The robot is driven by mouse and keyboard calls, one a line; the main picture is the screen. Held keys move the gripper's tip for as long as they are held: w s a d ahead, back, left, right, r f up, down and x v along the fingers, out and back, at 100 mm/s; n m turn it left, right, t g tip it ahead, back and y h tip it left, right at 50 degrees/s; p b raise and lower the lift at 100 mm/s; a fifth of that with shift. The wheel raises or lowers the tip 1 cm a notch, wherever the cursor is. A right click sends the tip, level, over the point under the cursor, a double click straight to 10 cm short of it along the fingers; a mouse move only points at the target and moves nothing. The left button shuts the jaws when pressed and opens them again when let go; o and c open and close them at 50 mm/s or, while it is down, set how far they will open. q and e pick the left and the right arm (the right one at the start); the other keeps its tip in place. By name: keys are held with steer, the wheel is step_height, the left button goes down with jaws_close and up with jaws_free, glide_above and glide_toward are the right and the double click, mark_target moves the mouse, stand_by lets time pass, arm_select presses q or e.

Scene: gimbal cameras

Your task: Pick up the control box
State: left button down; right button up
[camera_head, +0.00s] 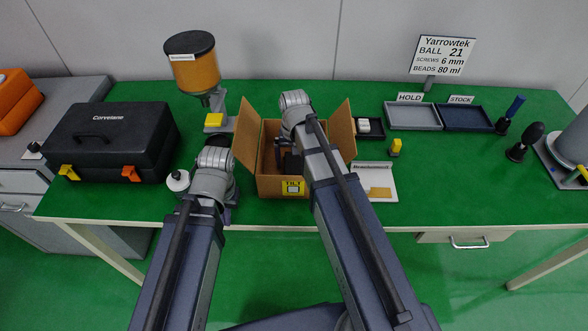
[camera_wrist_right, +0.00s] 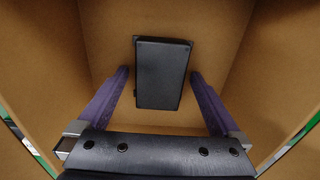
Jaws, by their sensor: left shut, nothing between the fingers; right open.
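The control box (camera_wrist_right: 162,73) is a flat black rectangular case. In the right wrist view it lies on the bottom of an open cardboard box (camera_head: 282,186). My right gripper (camera_wrist_right: 159,76) is open inside the carton, its two purple fingers spread to the left and right of the control box. I cannot tell how far the fingertips are above it. In the head view my right arm reaches over the carton and mostly hides what is in it. My left gripper (camera_head: 232,194) is left of the carton near the table's front edge, shut and empty, largely hidden by its own wrist.
Carton flaps (camera_head: 245,132) stand open on the left and right. The green table (camera_head: 450,190) is clear at front right.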

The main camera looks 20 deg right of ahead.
steer(key=shift+f, duration=0.15)
stand_by(0.5)
steer(key=c, duration=1.5)
